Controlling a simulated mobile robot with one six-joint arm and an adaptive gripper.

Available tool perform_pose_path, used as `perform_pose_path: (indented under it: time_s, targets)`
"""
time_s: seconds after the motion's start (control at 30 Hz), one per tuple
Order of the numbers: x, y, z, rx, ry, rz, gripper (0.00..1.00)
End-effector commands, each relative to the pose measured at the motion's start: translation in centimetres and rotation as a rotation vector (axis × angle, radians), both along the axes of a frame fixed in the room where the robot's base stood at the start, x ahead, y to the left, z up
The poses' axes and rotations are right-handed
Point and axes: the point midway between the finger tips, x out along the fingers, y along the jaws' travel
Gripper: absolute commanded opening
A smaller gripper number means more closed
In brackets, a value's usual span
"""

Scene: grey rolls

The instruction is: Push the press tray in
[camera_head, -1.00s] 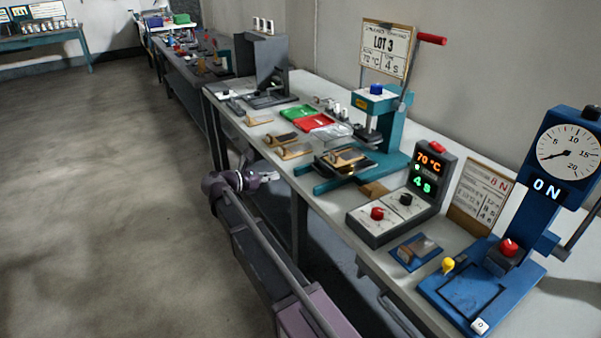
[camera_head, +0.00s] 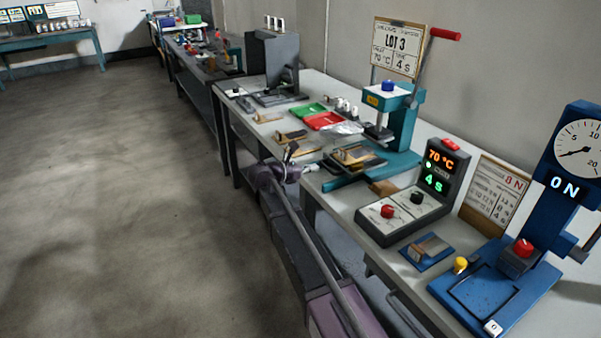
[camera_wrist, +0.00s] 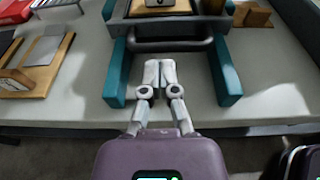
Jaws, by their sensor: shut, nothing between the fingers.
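The press tray (camera_head: 338,160) is dark and carries a wooden-framed piece; it sits at the front of the teal press (camera_head: 406,125). In the wrist view the tray (camera_wrist: 190,28) lies between two teal rails (camera_wrist: 224,78), with a dark bar handle (camera_wrist: 190,45) across its near side. The rails stick out toward me past the handle. My gripper (camera_wrist: 160,64) is shut and empty, between the rails just in front of the handle; I cannot tell if it touches. In the head view my gripper (camera_head: 311,169) is at the bench's front edge, beside the press.
A control box (camera_head: 405,212) reading 70 °C and 4 S stands right of the press. A wooden block (camera_head: 383,187) lies by the right rail. Wooden-framed pieces (camera_head: 291,137) and a red tray (camera_head: 324,121) lie to the left. A blue gauge press (camera_head: 497,285) stands far right.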

Motion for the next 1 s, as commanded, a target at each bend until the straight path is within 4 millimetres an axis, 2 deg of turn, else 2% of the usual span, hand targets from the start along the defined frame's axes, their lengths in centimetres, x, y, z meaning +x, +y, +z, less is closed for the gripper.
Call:
perform_pose_path:
  time_s: [0.27,0.77,0.87,1.0]
  targets:
    - [1.2,-1.7,-0.5,-0.001,0.001,0.000,0.00]
    - [1.5,-2.0,-0.5,0.000,0.001,0.001,0.00]
    - [1.9,-2.7,-0.5,-0.001,0.001,0.000,0.00]
    - [3.2,-4.6,-0.5,0.000,0.000,-0.001,0.00]
